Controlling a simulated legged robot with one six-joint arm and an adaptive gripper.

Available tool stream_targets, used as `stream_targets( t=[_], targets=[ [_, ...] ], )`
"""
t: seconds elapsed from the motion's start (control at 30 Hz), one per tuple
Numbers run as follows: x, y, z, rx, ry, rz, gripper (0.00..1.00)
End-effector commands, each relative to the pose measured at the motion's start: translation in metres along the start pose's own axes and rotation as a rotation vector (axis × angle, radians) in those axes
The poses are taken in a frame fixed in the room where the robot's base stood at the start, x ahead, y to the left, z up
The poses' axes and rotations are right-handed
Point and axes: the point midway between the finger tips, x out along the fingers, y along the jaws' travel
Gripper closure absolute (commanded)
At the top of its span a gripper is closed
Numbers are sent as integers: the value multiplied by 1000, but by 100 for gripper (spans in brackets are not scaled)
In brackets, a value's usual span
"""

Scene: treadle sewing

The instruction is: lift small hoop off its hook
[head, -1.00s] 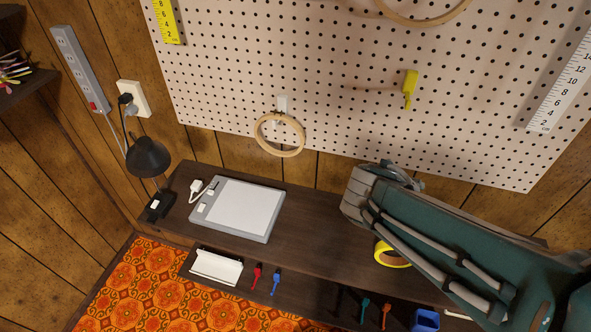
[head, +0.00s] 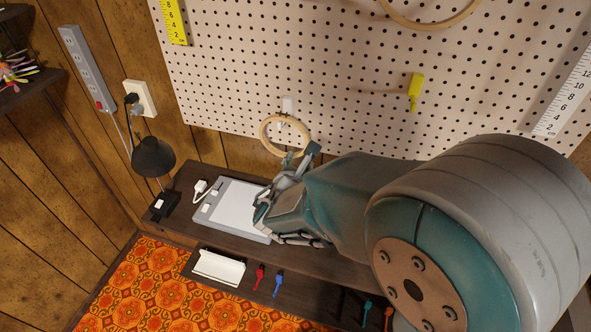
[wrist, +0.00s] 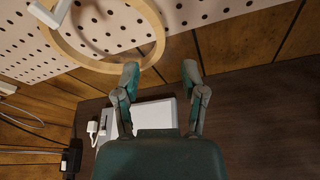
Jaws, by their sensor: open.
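The small hoop (head: 264,138), a thin pale wooden ring, hangs on a white hook (head: 288,104) at the lower edge of the pegboard. In the wrist view the hoop (wrist: 100,68) fills the upper left, with the white hook (wrist: 50,13) at its top-left side. My gripper (head: 287,172) is open and empty, just below the hoop in the head view. In the wrist view my gripper (wrist: 160,72) has its left fingertip overlapping the hoop's lower right rim. I cannot tell whether they touch.
A grey-and-white tablet (head: 230,207) lies on the dark shelf (head: 190,178) beneath my gripper. A black lamp (head: 153,157) stands to the left. A yellow hook (head: 416,86) and a larger hoop (head: 430,25) are higher on the pegboard (head: 350,60).

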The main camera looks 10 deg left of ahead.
Motion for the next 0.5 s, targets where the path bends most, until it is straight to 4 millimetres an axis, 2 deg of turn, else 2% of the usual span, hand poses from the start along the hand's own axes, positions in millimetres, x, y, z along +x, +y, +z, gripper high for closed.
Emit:
stream_targets(
  t=[0.1, 0.23, 0.5],
  targets=[
    [22, -1, 0, 1, 1, -4, 46],
    [41, -1, 0, 1, 0, -3, 46],
    [58, -1, 0, 1, 0, -1, 46]
  ],
)
